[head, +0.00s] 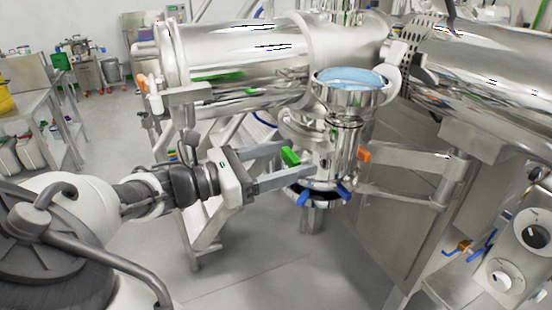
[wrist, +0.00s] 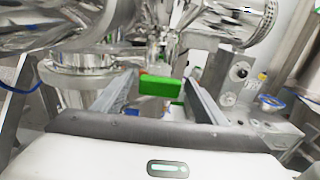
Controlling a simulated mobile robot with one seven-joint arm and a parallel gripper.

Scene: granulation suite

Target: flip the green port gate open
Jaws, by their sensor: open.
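The green port gate (head: 291,157) is a small green block on the left side of the shiny metal port column (head: 343,140). My gripper (head: 300,162) reaches in from the left with its two long grey fingers apart. The green piece lies between the fingers near their tips. In the wrist view the green port gate (wrist: 161,87) shows as a bright green block in the gap between the open fingers (wrist: 160,80), with space to the finger on the right. Whether either finger touches it I cannot tell.
An orange tab (head: 365,155) sits on the column's right side. Blue handles (head: 343,191) are on the ring below. A bowl-like top (head: 350,82) with a pale blue inside stands above. Large steel cylinders (head: 240,60) lie behind. A steel cabinet (head: 395,215) stands right; the floor in front is clear.

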